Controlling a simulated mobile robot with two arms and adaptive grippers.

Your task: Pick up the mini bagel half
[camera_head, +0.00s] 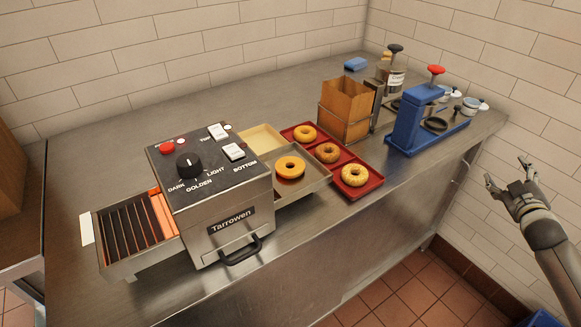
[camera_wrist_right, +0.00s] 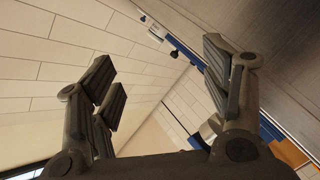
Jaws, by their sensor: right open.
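An orange-tan bagel piece (camera_head: 290,168) with a hole lies on the metal outfeed tray (camera_head: 318,180) of the toaster. Three ring-shaped bagels, one plain (camera_head: 305,132), one browner (camera_head: 327,152) and one paler with a speckled top (camera_head: 355,175), lie in a row on a red tray (camera_head: 374,187). I cannot tell for sure which is the mini half. My right gripper (camera_head: 507,172) is open and empty, off the counter's right side, well away from all the bagels. The right wrist view shows its spread fingers (camera_wrist_right: 160,65) with nothing between them. My left gripper is not in view.
A toaster (camera_head: 215,200) with a slatted infeed rack stands on the steel counter (camera_head: 95,150). Brown bags in a wire holder (camera_head: 345,104) and a blue press (camera_head: 412,120) stand behind and right of the red tray. Bowls and containers crowd the far right corner.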

